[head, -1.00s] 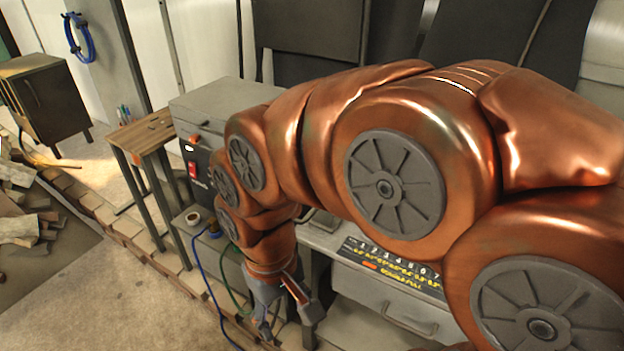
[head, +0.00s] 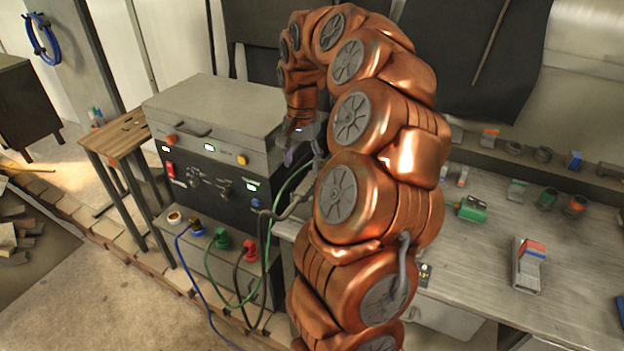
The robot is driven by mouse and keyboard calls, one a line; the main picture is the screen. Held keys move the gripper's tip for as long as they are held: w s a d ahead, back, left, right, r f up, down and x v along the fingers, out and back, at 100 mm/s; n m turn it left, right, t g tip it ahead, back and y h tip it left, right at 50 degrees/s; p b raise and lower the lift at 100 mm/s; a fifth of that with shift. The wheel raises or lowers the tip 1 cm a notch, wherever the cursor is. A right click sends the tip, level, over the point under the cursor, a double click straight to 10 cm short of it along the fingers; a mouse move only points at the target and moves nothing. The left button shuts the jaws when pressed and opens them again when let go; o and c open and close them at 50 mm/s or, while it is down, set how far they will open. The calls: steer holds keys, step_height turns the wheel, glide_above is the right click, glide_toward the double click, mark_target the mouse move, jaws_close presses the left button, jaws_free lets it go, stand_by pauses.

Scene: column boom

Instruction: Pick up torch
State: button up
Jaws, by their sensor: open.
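My gripper (head: 303,153) is open and points down at the right end of the welding machine, level with its upper front. Its fingers look empty, though they are small and partly against the dark panel. A grey bent piece that may be the torch (head: 286,210) sits below my gripper, beside the machine's front right corner and apart from the fingers. My copper arm hides its right end, so I cannot be sure what it is.
The welding machine (head: 205,115) has blue, green, red and black cables hanging at its front. A workbench (head: 480,255) at the right carries a green item (head: 471,208), a grey and red block (head: 528,266) and several small items. A small wooden table (head: 118,134) stands left.

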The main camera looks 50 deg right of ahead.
mark_target(312, 176)
steer(key=d, duration=0.2)
steer(key=d+m, duration=0.1)
steer(key=shift+s+d+f, duration=0.15)
steer(key=shift+s+f, duration=0.05)
steer(key=shift+f, duration=0.05)
steer(key=shift+s+d+f, duration=0.1)
steer(key=shift+d+f, duration=0.1)
steer(key=shift+a+f+p, duration=0.2)
steer(key=shift+f+p, duration=0.75)
steer(key=shift+f, duration=0.95)
steer(key=shift+a+f+p, duration=0.15)
steer(key=shift+f+p, duration=0.75)
steer(key=shift+f, duration=1)
jaws_close()
